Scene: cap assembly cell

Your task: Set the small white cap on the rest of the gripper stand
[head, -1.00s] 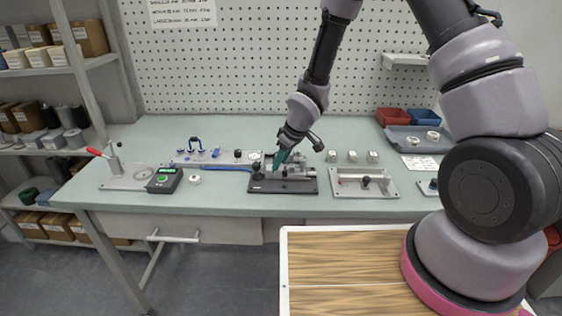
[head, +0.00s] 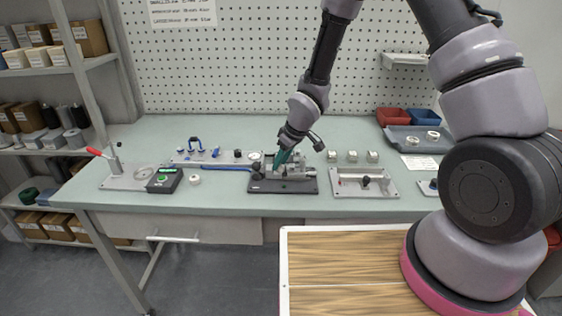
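My gripper (head: 279,163) has teal fingers pointing down and left, at the gripper stand. The stand (head: 284,186) has a dark base with a grey mechanism on top, in the middle of the bench. The fingers overlap the stand's upper left part, so I cannot tell whether they touch it, are open, or hold anything. The stand's rest is not clearly made out. A small white cap (head: 194,180) sits on the bench left of the stand, beside a green-lit device. Three more pale caps (head: 352,156) stand in a row right of the gripper. Which cap is the small one is unclear.
A grey plate with a dark knob (head: 366,193) lies right of the stand. The black green-lit device (head: 164,180) and a red-handled press (head: 117,172) are on the left. A blue-handled tool (head: 226,167) ends beside the stand. A tray with white rings (head: 415,150) is at back right.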

